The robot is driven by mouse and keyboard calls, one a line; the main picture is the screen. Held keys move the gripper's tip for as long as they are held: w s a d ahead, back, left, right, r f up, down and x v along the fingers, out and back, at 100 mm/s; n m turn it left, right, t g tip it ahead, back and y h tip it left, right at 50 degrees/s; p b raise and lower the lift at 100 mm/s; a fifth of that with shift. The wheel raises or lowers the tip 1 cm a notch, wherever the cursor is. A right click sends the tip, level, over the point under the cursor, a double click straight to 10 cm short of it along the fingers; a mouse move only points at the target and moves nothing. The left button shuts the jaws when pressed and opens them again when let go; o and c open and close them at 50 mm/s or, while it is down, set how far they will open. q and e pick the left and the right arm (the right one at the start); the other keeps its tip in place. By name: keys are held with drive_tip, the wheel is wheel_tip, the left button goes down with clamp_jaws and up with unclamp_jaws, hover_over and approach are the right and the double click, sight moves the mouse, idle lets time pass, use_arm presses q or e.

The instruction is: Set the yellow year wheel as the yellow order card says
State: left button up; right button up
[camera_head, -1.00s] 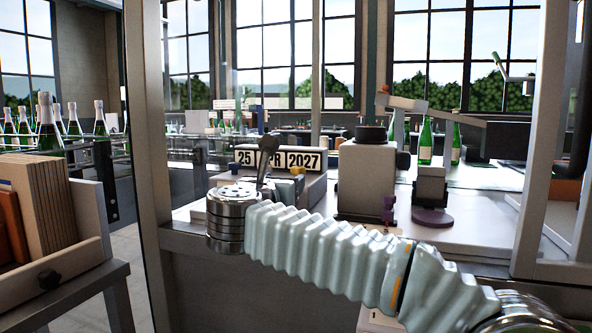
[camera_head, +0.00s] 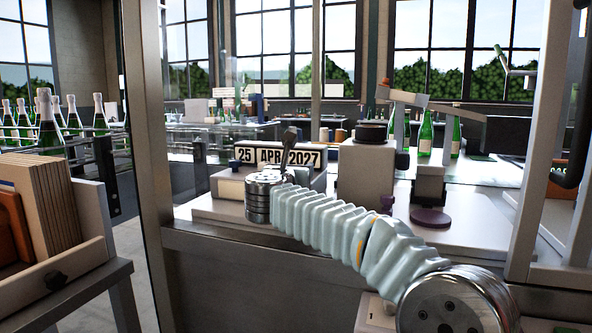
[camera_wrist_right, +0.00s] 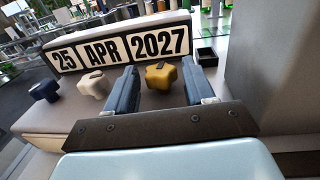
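The date unit (camera_head: 230,185) stands on the bench and its plates read 25, APR and 2027. In the right wrist view the 2027 plate (camera_wrist_right: 160,42) is clear. The yellow year wheel (camera_wrist_right: 161,75) is a lobed knob below that plate. My right gripper (camera_wrist_right: 163,85) is open, with one finger on either side of the yellow wheel; contact with it cannot be told. In the head view my right gripper (camera_head: 289,148) is before the gap between APR and 2027, and the yellow wheel is not clearly seen. I cannot make out a yellow order card. My left gripper is out of view.
A blue knob (camera_wrist_right: 44,91) and a white knob (camera_wrist_right: 93,84) sit left of the yellow wheel. A grey block machine (camera_head: 366,185) stands close on the right. A frame post (camera_head: 145,150) rises at the left. Green bottles (camera_head: 425,139) stand behind.

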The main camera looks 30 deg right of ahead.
drive_tip(key=c, duration=0.8)
drive_tip(key=shift+s+d+f+n+t+y+b, duration=0.2)
drive_tip(key=shift+n+t+y+b, duration=0.25)
drive_tip(key=shift+b, duration=0.4)
drive_tip(key=shift+n+t+y, duration=0.35)
drive_tip(key=shift+y, duration=0.2)
drive_tip(key=shift+r+n+t+y+b, duration=0.1)
drive_tip(key=shift+n+t+y+b, duration=0.3)
drive_tip(key=shift+y, duration=0.3)
drive_tip(key=shift+a, duration=0.1)
drive_tip(key=o, duration=1)
